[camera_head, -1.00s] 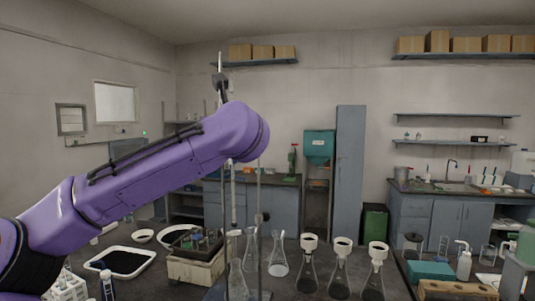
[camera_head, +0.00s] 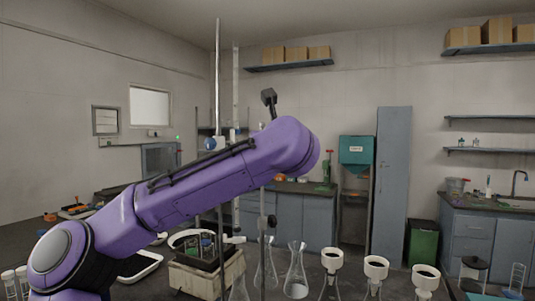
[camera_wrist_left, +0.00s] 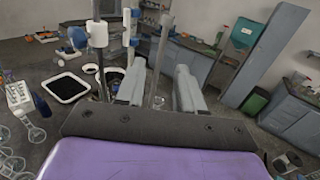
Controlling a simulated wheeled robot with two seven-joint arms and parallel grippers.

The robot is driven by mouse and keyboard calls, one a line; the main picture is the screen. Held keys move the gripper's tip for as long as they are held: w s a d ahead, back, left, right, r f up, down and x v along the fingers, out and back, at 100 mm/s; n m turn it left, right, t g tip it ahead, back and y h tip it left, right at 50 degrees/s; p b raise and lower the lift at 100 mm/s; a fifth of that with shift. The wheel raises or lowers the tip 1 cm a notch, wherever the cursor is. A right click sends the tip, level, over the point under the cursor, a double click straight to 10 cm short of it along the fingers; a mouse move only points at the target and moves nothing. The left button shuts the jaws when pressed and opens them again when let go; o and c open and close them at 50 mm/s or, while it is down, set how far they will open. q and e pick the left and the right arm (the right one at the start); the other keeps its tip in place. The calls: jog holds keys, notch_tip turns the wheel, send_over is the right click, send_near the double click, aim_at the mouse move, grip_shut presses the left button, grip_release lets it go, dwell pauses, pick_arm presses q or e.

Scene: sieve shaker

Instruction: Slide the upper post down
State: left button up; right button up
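In the left wrist view, my left gripper (camera_wrist_left: 160,68) is open, its two grey fingers apart. A thin grey rod (camera_wrist_left: 163,36) shows between them; I cannot tell whether it touches either finger or lies beyond. To the left stands a pale post with a white collar (camera_wrist_left: 97,34), and beside it a thinner one with blue fittings (camera_wrist_left: 127,17). In the head view, a tall grey post (camera_head: 218,75) and a pale tube (camera_head: 236,90) rise behind my purple left arm. A dark clamp-like piece (camera_head: 269,97) sticks up above the arm, which hides the gripper. My right gripper is out of view.
Several flasks (camera_head: 296,272), some with white funnels, stand on the bench right of the posts. A lower rod with a dark clamp (camera_head: 267,222) stands near the flasks.

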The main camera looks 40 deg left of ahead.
pick_arm(q)
jog(key=p+x, duration=0.5)
jog(key=x, duration=0.5)
jog(key=shift+w+a+p, duration=0.15)
jog(key=shift+w+p, duration=0.15)
jog(key=shift+f, duration=0.1)
jog(key=shift+c, duration=0.3)
grip_shut()
